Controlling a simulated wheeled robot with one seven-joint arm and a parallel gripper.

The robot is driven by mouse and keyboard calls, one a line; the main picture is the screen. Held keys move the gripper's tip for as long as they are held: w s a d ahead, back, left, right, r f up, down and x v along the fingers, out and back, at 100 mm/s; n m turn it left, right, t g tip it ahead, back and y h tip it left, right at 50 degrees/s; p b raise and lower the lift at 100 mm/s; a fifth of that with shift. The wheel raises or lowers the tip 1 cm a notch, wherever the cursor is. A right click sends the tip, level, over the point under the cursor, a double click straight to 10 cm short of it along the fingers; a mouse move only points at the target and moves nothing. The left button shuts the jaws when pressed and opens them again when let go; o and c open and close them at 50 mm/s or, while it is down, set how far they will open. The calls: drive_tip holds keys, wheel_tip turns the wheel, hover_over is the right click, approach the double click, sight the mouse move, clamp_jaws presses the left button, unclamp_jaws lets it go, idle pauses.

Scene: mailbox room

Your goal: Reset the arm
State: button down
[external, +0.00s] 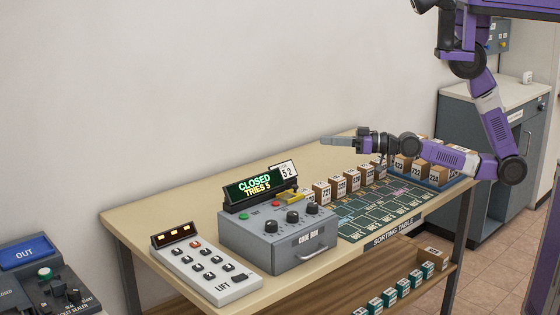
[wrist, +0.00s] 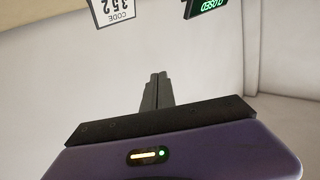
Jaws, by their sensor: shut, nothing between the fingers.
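My purple arm reaches in from the right in the external view and stretches left over the sorting table. My gripper (external: 328,141) is shut and empty, held level above the table's back edge, near the wall. In the wrist view its two dark fingers (wrist: 158,85) are pressed together and point at the pale wall. The code card (wrist: 110,10) and the green display (wrist: 204,6) show upside down at the top of that view.
The sorting table (external: 160,205) holds a grey code box (external: 285,240) with a "CLOSED TRIES 5" sign (external: 258,187), a lift keypad (external: 208,270), several small numbered boxes (external: 338,187) and a green sorting mat (external: 372,215). A grey cabinet (external: 485,150) stands at the right. Free air surrounds the gripper.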

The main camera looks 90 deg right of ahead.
drive_tip(key=s+a+f+n+g, duration=0.1)
drive_tip(key=s+f, duration=0.2)
drive_tip(key=s, duration=0.8)
drive_tip(key=s+a+f+n+g+y, duration=0.1)
drive_tip(key=s+a+f+g, duration=0.1)
drive_tip(key=s, duration=1)
drive_tip(key=shift+s+f+b, duration=0.2)
drive_tip(key=shift+f+b, duration=0.15)
drive_tip(key=shift+f, duration=0.45)
drive_tip(key=shift+a, duration=0.1)
idle(0.8)
